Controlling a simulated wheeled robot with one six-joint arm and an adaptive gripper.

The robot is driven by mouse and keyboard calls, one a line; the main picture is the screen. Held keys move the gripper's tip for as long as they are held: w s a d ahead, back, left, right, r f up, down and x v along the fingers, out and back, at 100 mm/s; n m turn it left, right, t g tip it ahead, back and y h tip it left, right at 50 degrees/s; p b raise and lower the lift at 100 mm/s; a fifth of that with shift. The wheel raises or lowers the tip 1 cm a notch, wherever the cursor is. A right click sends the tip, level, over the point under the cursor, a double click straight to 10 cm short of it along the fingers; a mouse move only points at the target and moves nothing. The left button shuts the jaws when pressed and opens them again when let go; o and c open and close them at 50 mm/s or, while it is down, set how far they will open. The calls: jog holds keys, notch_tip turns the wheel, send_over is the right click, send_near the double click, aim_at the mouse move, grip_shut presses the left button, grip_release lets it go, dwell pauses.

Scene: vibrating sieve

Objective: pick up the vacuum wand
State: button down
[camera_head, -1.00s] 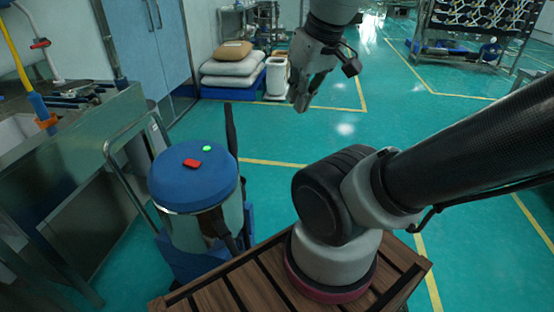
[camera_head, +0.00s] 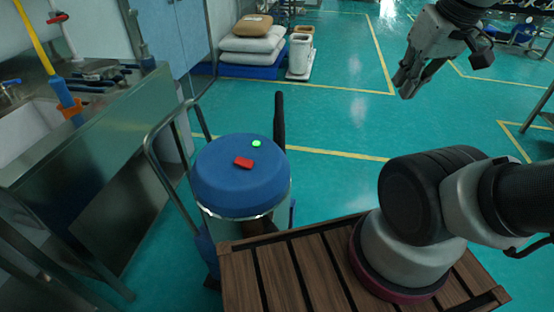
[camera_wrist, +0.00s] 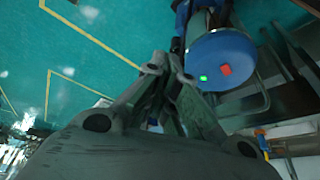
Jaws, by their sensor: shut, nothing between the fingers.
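The vacuum (camera_head: 240,185) is a steel drum with a blue lid, a red switch and a green button, standing on the floor left of my wooden deck. The vacuum wand (camera_head: 279,122) is a black stick standing upright behind the drum's right side; its lower part is hidden by the drum. My gripper (camera_head: 405,84) hangs in the air to the right of the wand, clear of it, pointing down and left. Its fingers are shut and empty. In the wrist view, the fingertips (camera_wrist: 166,66) are near the vacuum's blue lid (camera_wrist: 222,60) in the picture. The wand is not clearly told apart there.
A metal sink bench (camera_head: 95,130) stands left of the vacuum. A metal push handle (camera_head: 155,165) rises beside the drum. Sacks on a blue pallet (camera_head: 255,72) and a white bin (camera_head: 299,55) stand behind. The green floor between the wand and my gripper is open.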

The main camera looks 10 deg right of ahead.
aim_at(283, 138)
jog(key=c, duration=2.2)
grip_release()
